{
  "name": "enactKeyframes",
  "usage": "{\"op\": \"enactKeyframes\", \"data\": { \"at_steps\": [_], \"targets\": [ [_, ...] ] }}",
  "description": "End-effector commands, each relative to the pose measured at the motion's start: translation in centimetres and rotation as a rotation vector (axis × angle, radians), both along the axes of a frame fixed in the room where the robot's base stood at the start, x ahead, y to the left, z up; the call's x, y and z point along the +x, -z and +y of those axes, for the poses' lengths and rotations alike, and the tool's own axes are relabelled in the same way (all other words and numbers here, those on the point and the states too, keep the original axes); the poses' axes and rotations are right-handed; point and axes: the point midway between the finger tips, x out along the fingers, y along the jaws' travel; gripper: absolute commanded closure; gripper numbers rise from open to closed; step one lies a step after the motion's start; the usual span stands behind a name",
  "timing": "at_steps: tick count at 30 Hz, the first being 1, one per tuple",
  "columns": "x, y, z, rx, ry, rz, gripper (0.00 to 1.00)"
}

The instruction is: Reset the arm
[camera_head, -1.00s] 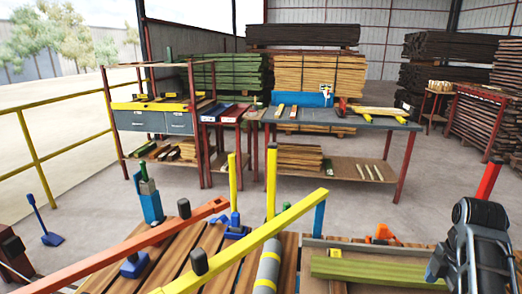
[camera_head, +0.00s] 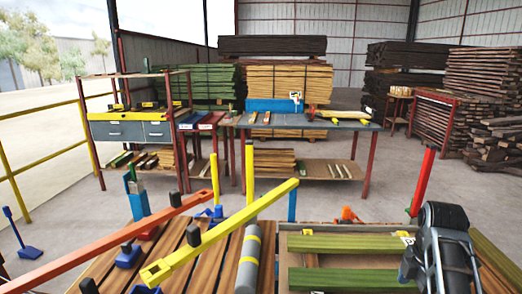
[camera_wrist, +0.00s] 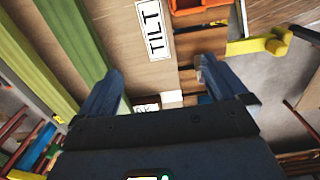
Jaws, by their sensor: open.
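My gripper (camera_wrist: 155,88) shows in the wrist view with its two dark fingers spread apart and nothing between them. In the head view my black and grey arm is at the lower right, above the right side of the slatted wooden bench (camera_head: 190,262). The fingertips cannot be made out in the head view.
A yellow bar (camera_head: 225,232) and an orange bar (camera_head: 110,240) slant over the bench. Green planks (camera_head: 345,245) lie near my arm, and a red post (camera_head: 422,180) stands behind it. A worktable (camera_head: 340,124) and lumber stacks stand farther back, beyond open floor.

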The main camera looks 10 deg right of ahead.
Motion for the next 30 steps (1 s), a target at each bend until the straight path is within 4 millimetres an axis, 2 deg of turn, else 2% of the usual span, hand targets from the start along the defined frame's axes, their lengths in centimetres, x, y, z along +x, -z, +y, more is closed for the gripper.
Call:
{"op": "enactKeyframes", "data": {
  "at_steps": [11, 17, 24, 30],
  "targets": [
    [-2.0, 3.7, 0.3, -0.076, 0.083, -0.062, 0.0],
    [-3.9, 6.5, 0.9, -0.132, 0.153, -0.129, 0.0],
    [-8.3, 10.6, 2.6, -0.204, 0.279, -0.293, 0.0],
    [-12.8, 12.3, 5.2, -0.201, 0.388, -0.477, 0.0]
  ]
}}
